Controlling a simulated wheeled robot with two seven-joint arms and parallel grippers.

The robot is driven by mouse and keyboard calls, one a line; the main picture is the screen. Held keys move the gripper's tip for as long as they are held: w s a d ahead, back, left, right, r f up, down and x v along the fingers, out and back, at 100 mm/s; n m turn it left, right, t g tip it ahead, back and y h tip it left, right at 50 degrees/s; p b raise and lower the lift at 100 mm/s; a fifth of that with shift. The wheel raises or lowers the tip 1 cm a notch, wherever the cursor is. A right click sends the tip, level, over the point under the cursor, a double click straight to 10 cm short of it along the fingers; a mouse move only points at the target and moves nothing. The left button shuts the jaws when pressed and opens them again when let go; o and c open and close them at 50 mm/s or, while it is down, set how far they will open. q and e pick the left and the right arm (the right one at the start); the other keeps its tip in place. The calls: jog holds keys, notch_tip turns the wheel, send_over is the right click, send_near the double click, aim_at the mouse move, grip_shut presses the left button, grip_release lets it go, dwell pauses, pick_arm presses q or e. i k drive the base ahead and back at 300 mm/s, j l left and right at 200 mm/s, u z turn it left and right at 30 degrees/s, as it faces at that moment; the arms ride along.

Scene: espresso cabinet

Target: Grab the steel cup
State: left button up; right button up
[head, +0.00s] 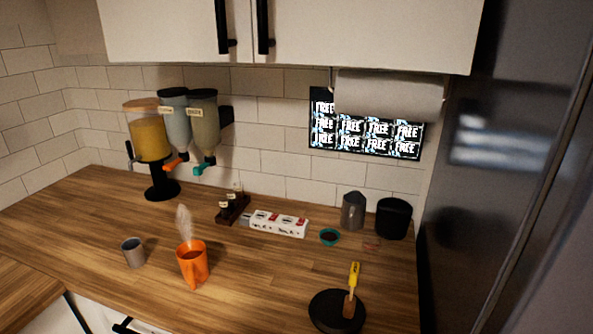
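A small grey, metal-looking cup (133,253) stands upright on the wooden counter at the left front, left of an orange mug. A taller dark grey metal pitcher (353,211) stands at the back right against the tiled wall. Which of the two is the steel cup, I cannot tell for sure. Nothing is touching either one. Neither of my grippers is in the head view.
The orange mug (193,263) steams beside the grey cup. A black pan (338,312) with a yellow-handled utensil sits front right. The counter's middle is clear.

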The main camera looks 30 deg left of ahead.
aim_at(132, 247)
jog(key=u, duration=2.1)
jog(key=i+j+z, duration=0.1)
jog(key=j, duration=0.2)
jog(key=i+j+z, duration=0.1)
jog(key=i+j, duration=0.15)
jog(key=j, duration=0.1)
